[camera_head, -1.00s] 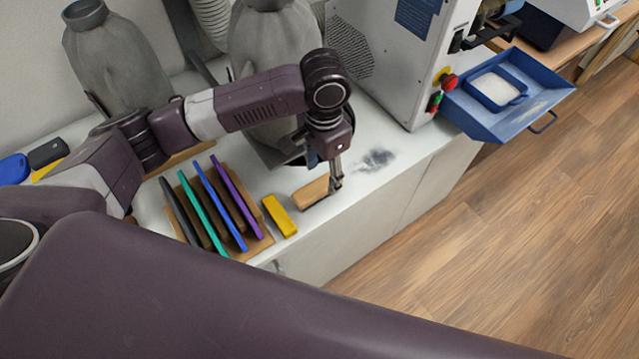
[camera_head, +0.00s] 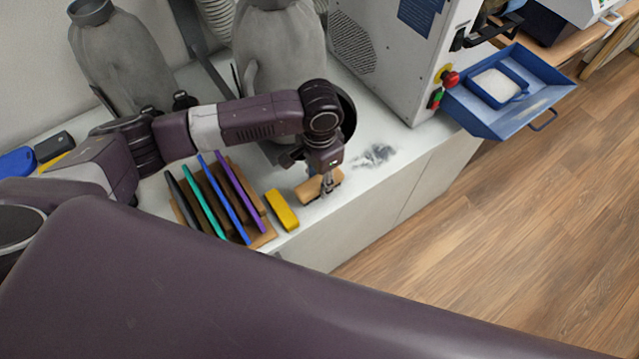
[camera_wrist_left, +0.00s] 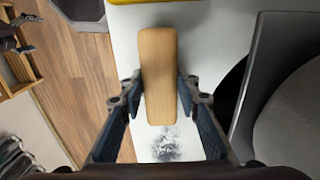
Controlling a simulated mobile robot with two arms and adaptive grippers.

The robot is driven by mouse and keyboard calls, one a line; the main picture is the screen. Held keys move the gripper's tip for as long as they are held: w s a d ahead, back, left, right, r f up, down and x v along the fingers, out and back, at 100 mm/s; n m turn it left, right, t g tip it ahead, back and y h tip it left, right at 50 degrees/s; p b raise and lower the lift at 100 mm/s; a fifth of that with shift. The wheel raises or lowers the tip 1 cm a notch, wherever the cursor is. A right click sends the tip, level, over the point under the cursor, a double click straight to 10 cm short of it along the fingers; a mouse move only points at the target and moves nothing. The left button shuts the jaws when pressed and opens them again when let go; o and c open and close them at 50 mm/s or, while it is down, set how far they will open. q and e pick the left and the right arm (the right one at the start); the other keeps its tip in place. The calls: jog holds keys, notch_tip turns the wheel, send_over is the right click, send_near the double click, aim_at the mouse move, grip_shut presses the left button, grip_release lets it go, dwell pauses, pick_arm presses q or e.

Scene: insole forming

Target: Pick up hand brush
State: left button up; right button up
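The hand brush (camera_head: 305,191), seen as a tan wooden block with rounded ends, lies on the white worktop near its front edge. In the left wrist view the brush (camera_wrist_left: 159,65) runs lengthwise between the fingers; its bristles are hidden. My left gripper (camera_head: 326,187) points down over the brush's right part. In the left wrist view my left gripper (camera_wrist_left: 160,92) is open, with one finger on each side of the brush and narrow gaps. My right gripper is not in view.
A yellow block (camera_head: 281,211) lies just left of the brush, beside a wooden rack (camera_head: 263,238) of coloured plates. Dark dust (camera_head: 375,156) marks the worktop (camera_head: 400,165) to the right. A grey machine (camera_head: 385,60) with a blue tray (camera_head: 545,98) stands behind. Large grey bottles stand at the back.

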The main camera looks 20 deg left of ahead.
aim_at(320, 180)
pick_arm(q)
jog(key=c, duration=0.4)
jog(key=shift+r, duration=0.1)
jog(key=shift+r, duration=0.6)
jog(key=shift+r+b, duration=1.2)
jog(key=shift+r, duration=8.15)
jog(key=o, duration=0.5)
grip_shut()
